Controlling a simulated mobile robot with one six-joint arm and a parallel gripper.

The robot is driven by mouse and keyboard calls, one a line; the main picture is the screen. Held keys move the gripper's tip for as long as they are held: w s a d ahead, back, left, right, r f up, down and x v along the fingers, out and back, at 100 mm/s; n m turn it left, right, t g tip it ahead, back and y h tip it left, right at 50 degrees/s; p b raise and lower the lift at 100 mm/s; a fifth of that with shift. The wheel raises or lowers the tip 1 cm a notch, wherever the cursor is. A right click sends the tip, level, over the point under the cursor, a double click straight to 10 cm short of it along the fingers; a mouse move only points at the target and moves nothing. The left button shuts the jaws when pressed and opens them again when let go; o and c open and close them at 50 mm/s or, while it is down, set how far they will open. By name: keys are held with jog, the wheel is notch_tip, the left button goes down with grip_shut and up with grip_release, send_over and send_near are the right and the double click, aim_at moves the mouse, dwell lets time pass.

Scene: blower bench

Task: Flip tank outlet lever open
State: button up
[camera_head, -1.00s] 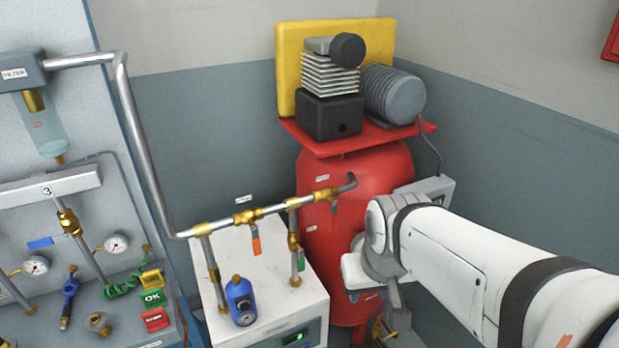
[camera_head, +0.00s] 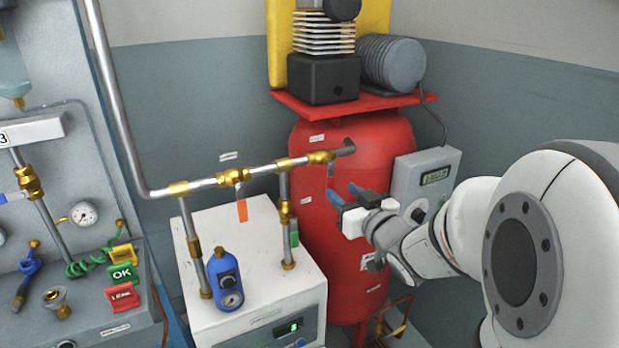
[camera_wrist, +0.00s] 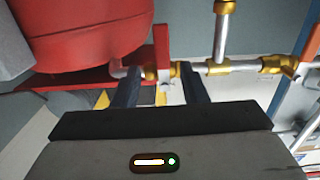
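The tank outlet valve (camera_head: 320,157) is a brass body on the pipe close to the red tank (camera_head: 375,190). Its lever (camera_head: 331,170) hangs down, across the pipe, seen narrow in the head view. In the wrist view, which is upside down, the lever (camera_wrist: 162,45) looks red and points up the picture from the brass. My gripper (camera_head: 346,194) is open and empty, just below and right of the lever, with dark blue fingers apart. In the wrist view the lever appears between the fingers of my gripper (camera_wrist: 160,80); I see no contact.
Another brass valve with an orange lever (camera_head: 242,210) hanging down sits further left on the pipe. A white dryer box (camera_head: 255,255) with a blue bottle-shaped unit (camera_head: 226,280) stands below. A grey display box (camera_head: 425,180) is right of the tank. A panel (camera_head: 75,180) fills the left.

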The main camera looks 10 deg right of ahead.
aim_at(331, 183)
jog(key=shift+w+a, duration=0.15)
jog(key=shift+w, duration=0.05)
jog(key=x, duration=0.7)
jog(key=shift+w+a+r+b, duration=0.1)
jog(key=shift+w+a+b, duration=0.1)
jog(key=shift+b, duration=0.1)
jog(key=shift+c, duration=0.6)
grip_shut()
